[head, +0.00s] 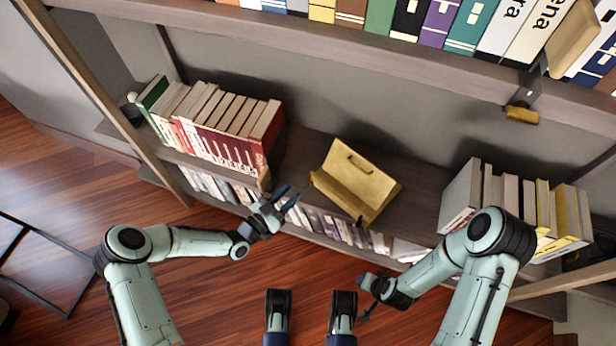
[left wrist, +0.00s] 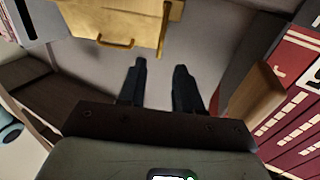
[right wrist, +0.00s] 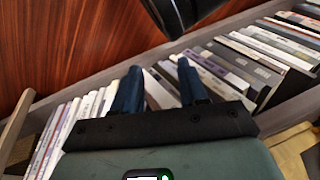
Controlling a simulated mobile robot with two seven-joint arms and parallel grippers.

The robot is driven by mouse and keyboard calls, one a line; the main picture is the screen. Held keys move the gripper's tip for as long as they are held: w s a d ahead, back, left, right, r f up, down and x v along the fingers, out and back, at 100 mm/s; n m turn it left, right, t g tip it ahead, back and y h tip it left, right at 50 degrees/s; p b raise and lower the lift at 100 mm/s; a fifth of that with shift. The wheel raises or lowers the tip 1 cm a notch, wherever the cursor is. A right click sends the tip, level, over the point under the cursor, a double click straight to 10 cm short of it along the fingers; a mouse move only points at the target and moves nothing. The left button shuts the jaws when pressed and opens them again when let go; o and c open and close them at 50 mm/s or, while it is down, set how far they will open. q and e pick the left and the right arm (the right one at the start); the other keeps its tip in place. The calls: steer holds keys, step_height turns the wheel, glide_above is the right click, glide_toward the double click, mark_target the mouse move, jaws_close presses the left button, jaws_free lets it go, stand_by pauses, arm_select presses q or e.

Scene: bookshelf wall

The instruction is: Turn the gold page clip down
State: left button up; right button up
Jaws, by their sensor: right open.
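A gold book stand (head: 377,193) sits on the middle shelf, its back panel leaning and a ledge along its front. A thin gold handle-shaped bar, which looks like the page clip (head: 359,165), is on the upper part of the back panel. In the left wrist view the clip (left wrist: 117,43) hangs at the stand's lower edge, left of the fingers. My left gripper (head: 286,197) is open and empty, left of the stand and apart from it. My right gripper (head: 364,303) is open and low in front of the shelf; its wrist view shows fingers (right wrist: 158,85) over lower-shelf books.
Red and white books (head: 225,128) with a wooden bookend (head: 264,181) stand left of the stand. More books (head: 510,200) stand to the right. The upper shelf (head: 300,30) overhangs, with a gold-tipped bracket (head: 522,113). Bare shelf lies on both sides of the stand.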

mark_target(308, 179)
arm_select(q)
steer(key=b+x, duration=0.1)
steer(key=x, duration=0.8)
steer(key=shift+d+b, duration=0.15)
steer(key=shift+b, duration=0.15)
arm_select(e)
steer(key=shift+g, duration=0.6)
steer(key=s+f, duration=0.3)
steer(key=shift+s+d+f, duration=0.25)
steer(key=shift+d, duration=0.1)
arm_select(q)
jaws_close()
